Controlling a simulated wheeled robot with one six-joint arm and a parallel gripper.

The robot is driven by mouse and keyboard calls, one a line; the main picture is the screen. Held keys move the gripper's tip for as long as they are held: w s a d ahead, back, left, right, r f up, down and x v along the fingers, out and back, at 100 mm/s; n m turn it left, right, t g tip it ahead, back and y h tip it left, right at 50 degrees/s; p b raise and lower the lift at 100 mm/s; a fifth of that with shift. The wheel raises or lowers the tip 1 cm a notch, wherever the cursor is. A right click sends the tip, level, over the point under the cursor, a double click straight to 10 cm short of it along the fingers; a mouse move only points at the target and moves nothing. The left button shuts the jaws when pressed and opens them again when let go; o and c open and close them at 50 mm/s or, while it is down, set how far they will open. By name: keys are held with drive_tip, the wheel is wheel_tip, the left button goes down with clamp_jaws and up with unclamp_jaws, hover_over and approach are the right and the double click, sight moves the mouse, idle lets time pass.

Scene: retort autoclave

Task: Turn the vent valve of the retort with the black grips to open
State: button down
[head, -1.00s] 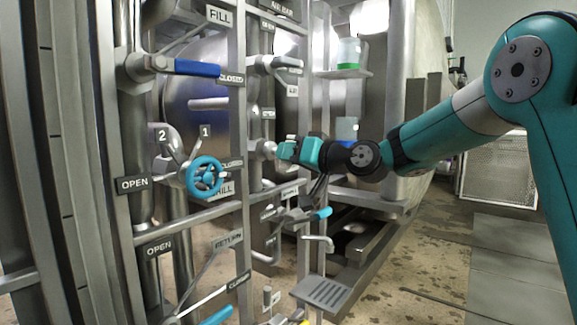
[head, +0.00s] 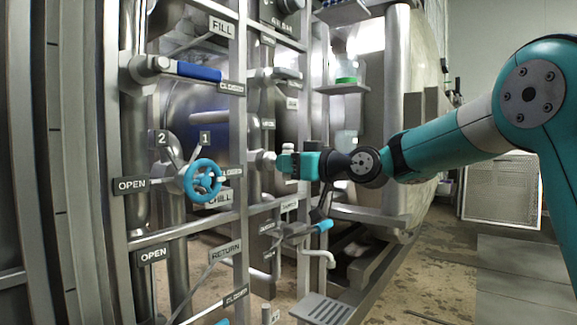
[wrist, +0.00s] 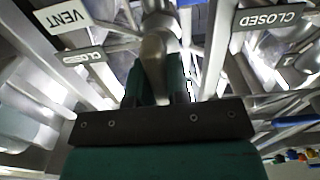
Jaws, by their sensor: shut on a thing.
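The vent valve's metal lever (wrist: 154,52) shows in the wrist view, running down from a round hub (wrist: 160,22) to between my fingers. My gripper (wrist: 156,82) is shut on this lever. A VENT plate (wrist: 64,18) is at the upper left there, with a CLOSED plate (wrist: 82,57) below it and another CLOSED plate (wrist: 268,17) at the upper right. In the head view my teal gripper (head: 288,162) is at a valve on the pipe frame. It hides most of the lever there. Black grips cannot be made out.
A blue-handled FILL valve (head: 190,70) and a blue handwheel (head: 203,180) are left of my gripper. A shelf (head: 340,88) is above right, and a slotted tray (head: 322,308) is below. Metal bars stand close around my gripper.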

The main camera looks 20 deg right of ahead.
drive_tip(key=c, duration=1.1)
unclamp_jaws()
drive_tip(key=p+v, duration=0.3)
drive_tip(key=v, duration=1.4)
drive_tip(key=shift+s+d+p, duration=0.15)
drive_tip(key=shift+s+p, duration=0.05)
drive_tip(key=shift+p, duration=0.1)
